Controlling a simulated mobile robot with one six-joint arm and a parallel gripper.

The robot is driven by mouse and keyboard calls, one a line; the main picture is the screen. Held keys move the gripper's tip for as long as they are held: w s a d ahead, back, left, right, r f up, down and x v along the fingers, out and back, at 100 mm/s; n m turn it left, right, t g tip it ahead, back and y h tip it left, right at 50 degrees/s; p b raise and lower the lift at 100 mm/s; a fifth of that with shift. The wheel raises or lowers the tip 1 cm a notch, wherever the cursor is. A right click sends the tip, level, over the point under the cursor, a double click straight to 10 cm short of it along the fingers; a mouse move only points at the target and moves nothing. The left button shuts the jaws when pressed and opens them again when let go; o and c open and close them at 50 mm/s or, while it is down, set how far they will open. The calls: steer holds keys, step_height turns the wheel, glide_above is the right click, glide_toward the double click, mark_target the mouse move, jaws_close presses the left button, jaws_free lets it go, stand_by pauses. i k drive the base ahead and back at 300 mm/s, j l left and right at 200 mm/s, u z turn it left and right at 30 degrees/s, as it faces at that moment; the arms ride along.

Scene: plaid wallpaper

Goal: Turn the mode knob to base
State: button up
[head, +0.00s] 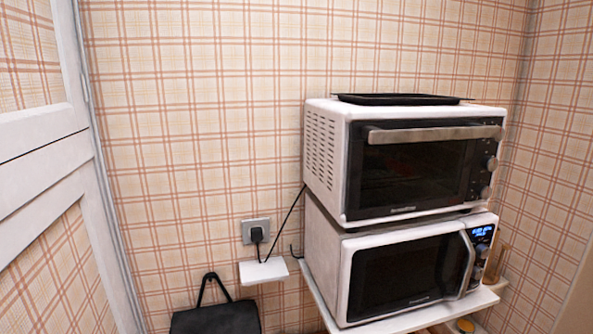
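A white toaster oven (328,170) with a dark glass door and a silver handle (430,133) sits on top of a white microwave (328,262). The oven's right panel has an upper knob (492,163) and a lower knob (486,192). The microwave's right panel has a lit blue display (482,234) with a round knob (478,273) below it. No knob label is legible, so I cannot tell which is the mode knob or where any knob points. Both appliance doors are shut. My gripper is not in view.
A black tray (400,99) lies on the oven. The microwave stands on a white shelf (400,323). A wall socket (256,231) with a black plug and cord is left of it, above a small white ledge (263,271). A black bag (215,319) is lower left; a white-framed panel (45,130) is far left.

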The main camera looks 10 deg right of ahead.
mark_target(488, 162)
steer(key=z, duration=1.25)
